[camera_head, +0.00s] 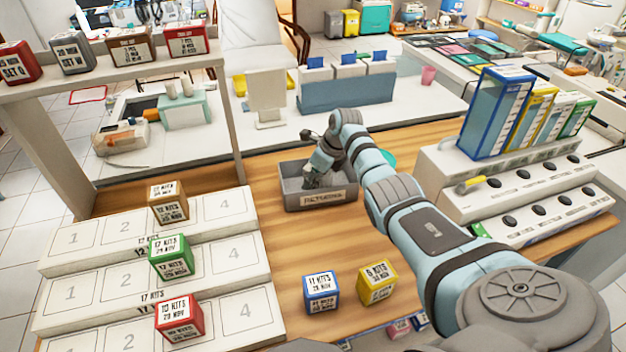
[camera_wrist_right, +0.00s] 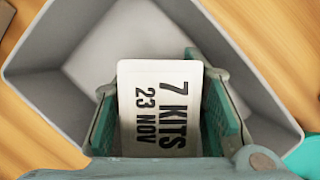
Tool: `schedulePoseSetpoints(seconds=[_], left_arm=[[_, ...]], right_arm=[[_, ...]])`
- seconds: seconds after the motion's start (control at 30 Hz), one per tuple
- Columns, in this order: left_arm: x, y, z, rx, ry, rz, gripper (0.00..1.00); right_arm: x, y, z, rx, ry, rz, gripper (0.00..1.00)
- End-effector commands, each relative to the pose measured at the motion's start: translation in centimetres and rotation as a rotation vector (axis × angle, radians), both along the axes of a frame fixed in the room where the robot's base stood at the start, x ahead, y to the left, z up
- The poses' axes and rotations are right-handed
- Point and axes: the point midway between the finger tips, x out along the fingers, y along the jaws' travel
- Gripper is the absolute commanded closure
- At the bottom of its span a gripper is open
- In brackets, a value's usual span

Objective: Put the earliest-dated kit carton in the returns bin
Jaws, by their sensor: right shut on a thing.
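My right gripper (camera_head: 312,180) is inside or just above the mouth of the grey returns bin (camera_head: 292,200), labelled RETURNS, on the wooden table. In the right wrist view my right gripper (camera_wrist_right: 163,110) is shut on a kit carton (camera_wrist_right: 158,105) whose white face reads "7 KITS 23 NOV". The bin's grey walls (camera_wrist_right: 55,100) surround it there. In the head view the held carton is hidden by the gripper and bin. My left gripper is not in view.
A brown carton (camera_head: 170,206), a green carton (camera_head: 172,262) and a red carton (camera_head: 180,322) stand on the white stepped rack (camera_head: 215,262). A blue carton (camera_head: 321,294) and a yellow carton (camera_head: 378,284) stand on the table. Upright folders (camera_head: 495,112) stand at right.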

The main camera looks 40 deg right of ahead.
Motion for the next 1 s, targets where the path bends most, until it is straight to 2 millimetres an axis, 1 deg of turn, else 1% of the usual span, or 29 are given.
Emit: schedulePoseSetpoints(seconds=[0.1,0.13,0.17,0.2,0.47,0.57,0.67,0.9,1.0], left_arm=[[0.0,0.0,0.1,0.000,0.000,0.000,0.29],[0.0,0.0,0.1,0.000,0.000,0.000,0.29],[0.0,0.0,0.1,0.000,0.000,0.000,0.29],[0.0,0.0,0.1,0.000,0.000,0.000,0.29],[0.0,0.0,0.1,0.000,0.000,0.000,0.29],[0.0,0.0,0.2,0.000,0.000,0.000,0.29],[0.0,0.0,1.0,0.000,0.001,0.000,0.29],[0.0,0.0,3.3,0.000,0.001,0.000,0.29],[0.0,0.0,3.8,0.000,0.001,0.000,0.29]], right_arm=[[0.0,0.0,-0.1,0.000,0.000,0.000,0.91],[0.0,0.0,-0.1,0.000,0.000,0.000,0.61],[0.0,0.0,-0.1,0.000,0.000,0.000,0.56],[0.0,0.0,-0.1,0.000,0.000,0.000,0.54],[0.0,0.0,-0.1,0.000,0.000,0.000,0.54],[-0.1,-0.1,0.4,-0.001,0.000,0.000,0.54],[-0.5,-0.3,1.6,-0.003,-0.001,-0.001,0.54],[-2.3,-1.0,6.5,-0.004,-0.002,0.000,0.54],[-3.1,-1.3,8.4,-0.003,-0.002,0.000,0.54]])
